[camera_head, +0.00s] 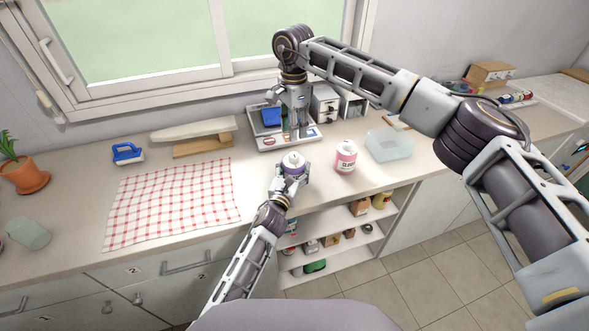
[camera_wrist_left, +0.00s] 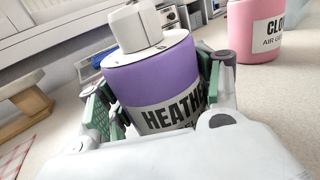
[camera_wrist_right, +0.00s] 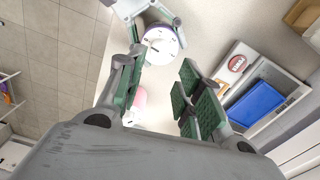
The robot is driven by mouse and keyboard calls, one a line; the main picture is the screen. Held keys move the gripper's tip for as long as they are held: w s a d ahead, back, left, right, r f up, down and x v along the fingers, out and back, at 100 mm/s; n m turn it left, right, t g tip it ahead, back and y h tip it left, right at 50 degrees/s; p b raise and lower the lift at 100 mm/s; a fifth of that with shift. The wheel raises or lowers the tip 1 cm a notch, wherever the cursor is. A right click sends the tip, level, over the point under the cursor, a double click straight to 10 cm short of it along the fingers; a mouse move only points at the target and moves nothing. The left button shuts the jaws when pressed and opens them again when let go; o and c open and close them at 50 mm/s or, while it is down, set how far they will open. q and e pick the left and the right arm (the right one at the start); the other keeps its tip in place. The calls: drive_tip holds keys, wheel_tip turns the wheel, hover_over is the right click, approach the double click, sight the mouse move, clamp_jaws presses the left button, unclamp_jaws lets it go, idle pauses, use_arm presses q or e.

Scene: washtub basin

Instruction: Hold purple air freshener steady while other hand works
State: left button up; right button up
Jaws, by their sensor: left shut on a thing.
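The purple air freshener (camera_head: 293,171) stands on the counter near its front edge. In the left wrist view its purple body (camera_wrist_left: 155,75) has a "HEATHER" label and a white cap (camera_wrist_left: 135,27) on a white top. My left gripper (camera_head: 291,178) is shut around its sides. In the right wrist view its white top (camera_wrist_right: 162,43) shows beyond my fingers. My right gripper (camera_head: 297,128) is behind the air freshener, over the tray area. In its own wrist view its fingers (camera_wrist_right: 160,82) are apart with nothing between them in grasp.
A pink air freshener (camera_head: 345,157) stands right of the purple one. A tray (camera_head: 268,143) with a blue item lies behind. A clear container (camera_head: 390,146) stands to the right. A checked cloth (camera_head: 170,203) lies left; an open shelf (camera_head: 330,243) is below the counter.

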sight(294, 155)
drive_tip(key=o, duration=0.3)
drive_tip(key=shift+s+d+r+n, duration=0.15)
drive_tip(key=shift+s+r+n, duration=0.05)
drive_tip(key=shift+r+n, duration=0.45)
drive_tip(key=shift+s+d+r+n, duration=0.1)
drive_tip(key=shift+s+r+n, duration=0.1)
drive_tip(key=shift+r+n, duration=0.4)
drive_tip(key=shift+f, duration=0.15)
drive_tip(key=shift+w+a+f, duration=0.1)
drive_tip(key=shift+w+f, duration=0.05)
drive_tip(key=shift+f, duration=2.8)
drive_tip(key=shift+w+a+f, duration=0.1)
drive_tip(key=shift+w+f, duration=0.05)
drive_tip(key=shift+f, duration=2.8)
drive_tip(key=c, duration=1)
drive_tip(key=shift+c, duration=0.2)
